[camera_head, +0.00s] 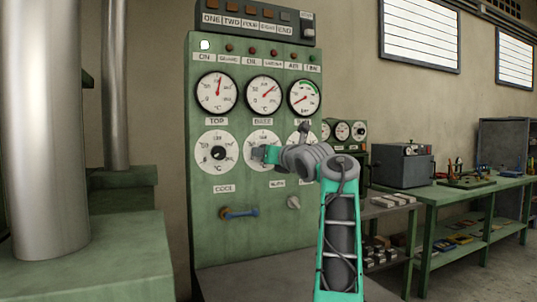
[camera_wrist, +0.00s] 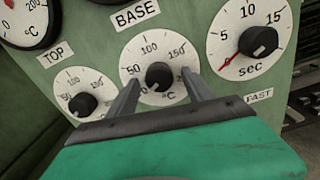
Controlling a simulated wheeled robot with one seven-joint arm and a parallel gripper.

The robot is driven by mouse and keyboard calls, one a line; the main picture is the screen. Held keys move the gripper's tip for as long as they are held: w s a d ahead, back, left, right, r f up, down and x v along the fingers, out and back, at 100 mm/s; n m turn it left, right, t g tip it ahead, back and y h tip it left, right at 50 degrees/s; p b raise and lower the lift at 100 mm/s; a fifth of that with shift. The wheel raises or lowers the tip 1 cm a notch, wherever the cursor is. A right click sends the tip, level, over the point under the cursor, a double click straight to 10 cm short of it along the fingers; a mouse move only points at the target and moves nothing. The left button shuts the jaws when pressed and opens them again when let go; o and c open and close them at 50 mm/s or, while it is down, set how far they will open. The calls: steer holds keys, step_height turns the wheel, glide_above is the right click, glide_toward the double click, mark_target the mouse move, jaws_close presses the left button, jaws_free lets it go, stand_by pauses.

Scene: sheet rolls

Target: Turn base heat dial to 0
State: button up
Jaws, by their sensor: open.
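The base heat dial (camera_head: 262,136) is the middle one of the lower row on the green panel in the head view. In the wrist view its white face (camera_wrist: 150,48) shows 50, 100 and 150 around a black knob (camera_wrist: 158,74), under the label BASE. My gripper (camera_wrist: 161,78) is open, with one finger on each side of the knob. I cannot tell whether the fingers touch it. In the head view my gripper (camera_head: 263,153) covers much of the dial.
The top dial (camera_wrist: 82,92) is to the left and the seconds dial (camera_wrist: 252,40) close to the right. Round gauges (camera_head: 265,93) sit above. A blue-handled lever (camera_head: 240,212) and a small grey knob (camera_head: 293,202) are lower on the panel. A green workbench (camera_head: 440,210) stands at right.

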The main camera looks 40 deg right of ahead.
steer(key=b+v, duration=0.3)
steer(key=v, duration=0.4)
steer(key=shift+s+a, duration=0.2)
steer(key=shift+s, duration=0.2)
